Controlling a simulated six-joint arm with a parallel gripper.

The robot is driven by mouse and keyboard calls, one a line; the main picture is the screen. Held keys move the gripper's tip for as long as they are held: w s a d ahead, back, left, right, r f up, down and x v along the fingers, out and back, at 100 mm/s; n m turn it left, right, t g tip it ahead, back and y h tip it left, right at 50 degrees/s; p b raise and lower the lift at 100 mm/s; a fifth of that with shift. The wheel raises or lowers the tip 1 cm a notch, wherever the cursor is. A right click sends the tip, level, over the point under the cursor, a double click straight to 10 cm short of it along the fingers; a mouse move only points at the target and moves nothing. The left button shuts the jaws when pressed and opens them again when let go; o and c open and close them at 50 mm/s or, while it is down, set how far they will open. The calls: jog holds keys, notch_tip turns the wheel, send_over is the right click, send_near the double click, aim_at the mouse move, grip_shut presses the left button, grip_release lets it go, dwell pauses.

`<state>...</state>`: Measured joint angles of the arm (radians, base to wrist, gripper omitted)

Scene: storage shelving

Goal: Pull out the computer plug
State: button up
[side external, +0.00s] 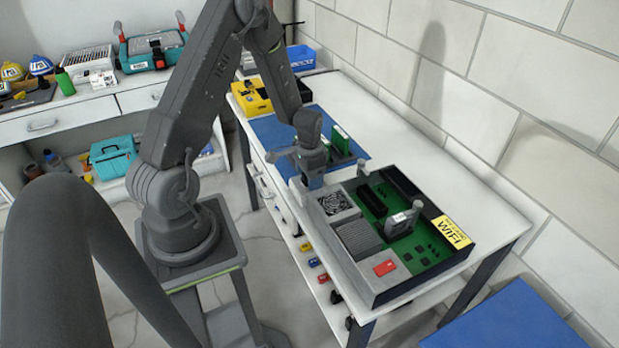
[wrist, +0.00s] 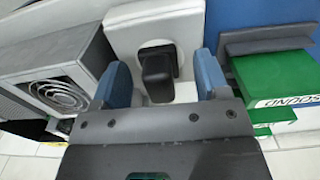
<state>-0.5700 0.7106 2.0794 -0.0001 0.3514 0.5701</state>
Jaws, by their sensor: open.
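The black computer plug (wrist: 156,66) sits in a round recess of a white block (wrist: 136,25) in the wrist view. My gripper (wrist: 162,80) is open, with one blue finger on each side of the plug and a visible gap on both sides; contact is not seen. In the side view my gripper (side external: 311,180) is low at the left edge of the open computer case (side external: 376,297), by its fan end. The plug is hidden or too small to tell there.
The fan unit (wrist: 62,92) is close to my left finger in the wrist view. Green cards (wrist: 270,85) stand to the right. In the side view, a blue mat (side external: 283,131) and a yellow box (side external: 255,103) lie behind; the white table (side external: 400,133) is bare along the wall.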

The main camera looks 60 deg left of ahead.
dwell(0.6)
grip_shut()
jog(key=shift+r, duration=3.05)
